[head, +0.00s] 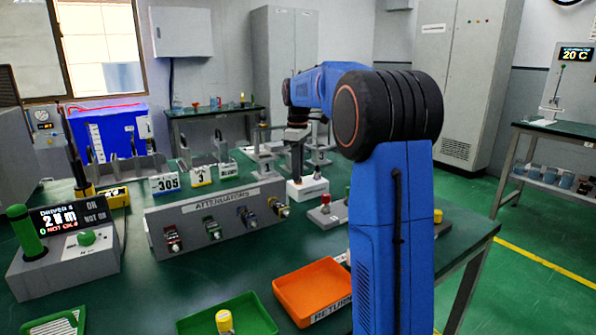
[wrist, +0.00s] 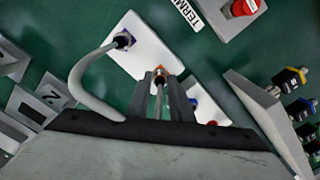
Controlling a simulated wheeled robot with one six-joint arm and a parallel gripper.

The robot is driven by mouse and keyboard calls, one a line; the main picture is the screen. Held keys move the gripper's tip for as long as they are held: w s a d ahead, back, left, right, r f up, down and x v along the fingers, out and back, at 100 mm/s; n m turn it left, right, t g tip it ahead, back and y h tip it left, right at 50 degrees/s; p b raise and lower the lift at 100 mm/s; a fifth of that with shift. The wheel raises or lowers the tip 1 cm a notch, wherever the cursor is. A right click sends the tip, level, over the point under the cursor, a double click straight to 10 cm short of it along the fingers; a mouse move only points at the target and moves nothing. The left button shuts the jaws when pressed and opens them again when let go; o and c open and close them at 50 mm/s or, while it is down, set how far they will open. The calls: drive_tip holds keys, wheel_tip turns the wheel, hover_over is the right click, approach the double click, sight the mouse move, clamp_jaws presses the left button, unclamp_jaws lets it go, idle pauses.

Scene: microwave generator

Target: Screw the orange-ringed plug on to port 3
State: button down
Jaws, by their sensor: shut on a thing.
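My gripper (wrist: 160,92) is shut on a slim grey plug with an orange ring (wrist: 159,78). It points down at a white block (wrist: 150,50), and the plug's tip is at or just over the block's face; I cannot tell whether it is seated. A purple-ringed connector (wrist: 123,40) sits on the block's upper left, with a grey cable (wrist: 80,75) curving from it toward my wrist. A blue-ringed spot (wrist: 193,102) shows right of my fingers. In the head view, my gripper (head: 296,178) is over the white block (head: 308,190).
The grey attenuator box (head: 215,220), with several coloured knobs, stands nearby; it also shows in the wrist view (wrist: 262,105). A red-knobbed unit (wrist: 235,12) is at the upper right. Grey stands (head: 265,168) are behind. An orange tray (head: 312,290) lies in front.

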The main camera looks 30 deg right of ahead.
idle(0.4)
drive_tip(key=c, duration=1.6)
unclamp_jaws()
drive_tip(key=shift+o, duration=0.2)
wheel_tip(320, 180, up, 17)
drive_tip(key=shift+r, duration=0.2)
